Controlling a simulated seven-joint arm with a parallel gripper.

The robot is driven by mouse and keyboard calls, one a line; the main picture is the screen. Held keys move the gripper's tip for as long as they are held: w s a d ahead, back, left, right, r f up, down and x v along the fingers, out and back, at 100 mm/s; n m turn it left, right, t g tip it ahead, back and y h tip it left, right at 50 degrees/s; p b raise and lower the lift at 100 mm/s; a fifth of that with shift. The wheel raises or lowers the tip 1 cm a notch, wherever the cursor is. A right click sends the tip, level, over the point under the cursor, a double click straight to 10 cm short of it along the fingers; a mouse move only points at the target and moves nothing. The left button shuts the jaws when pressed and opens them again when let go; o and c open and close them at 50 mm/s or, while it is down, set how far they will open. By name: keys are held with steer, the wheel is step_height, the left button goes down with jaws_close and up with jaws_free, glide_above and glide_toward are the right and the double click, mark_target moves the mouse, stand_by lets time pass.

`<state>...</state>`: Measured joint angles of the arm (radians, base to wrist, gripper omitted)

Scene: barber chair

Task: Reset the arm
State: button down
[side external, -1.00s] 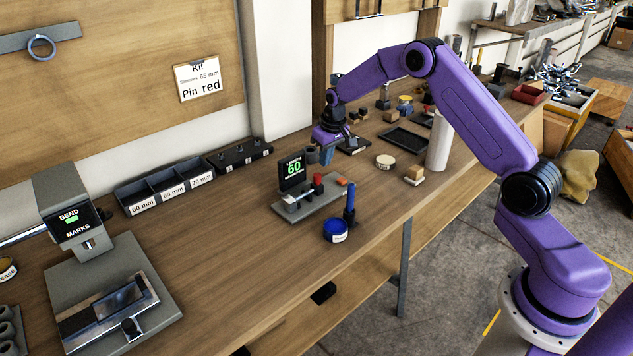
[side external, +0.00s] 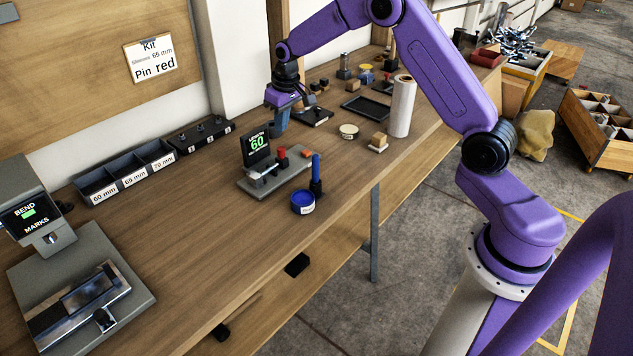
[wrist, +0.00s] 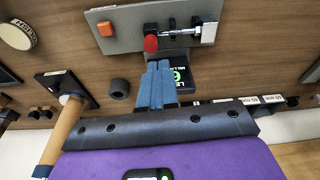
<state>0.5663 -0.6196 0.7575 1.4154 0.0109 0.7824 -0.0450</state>
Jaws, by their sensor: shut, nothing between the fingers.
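My gripper (side external: 277,129) hangs over the workbench (side external: 195,215), fingers pointing down, just behind the length gauge. Its blue fingers show pressed together and empty in the wrist view (wrist: 158,88). The length gauge has a display (side external: 256,143) reading 60 and a grey base (side external: 262,187) with a red knob (side external: 281,153). In the wrist view the fingers partly cover that display (wrist: 182,76), and the red knob (wrist: 150,43) is just beyond them. A dark short cylinder (wrist: 119,87) stands beside the fingers, apart from them.
A blue marker (side external: 316,167) stands upright near a round blue tin (side external: 303,203). A white cylinder (side external: 401,105), wooden block (side external: 379,140) and black tray (side external: 367,107) are to the right. Sleeve bins (side external: 125,173) and the bend station (side external: 100,262) are left. Bare bench lies between.

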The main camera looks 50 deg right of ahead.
steer(key=s+a+r+n+g, duration=0.1)
steer(key=s+a+r+n, duration=0.25)
steer(key=s+a, duration=0.55)
steer(key=s+a+r+n, duration=0.2)
steer(key=s+a+r, duration=0.3)
steer(key=s, duration=0.8)
steer(key=s+d+n, duration=0.2)
steer(key=s+n, duration=0.1)
steer(key=s, duration=0.8)
steer(key=s+d+n+g, duration=0.1)
steer(key=s+d+n, duration=0.1)
steer(key=s, duration=0.9)
steer(key=shift+d+n, duration=0.15)
steer(key=shift+n, duration=0.4)
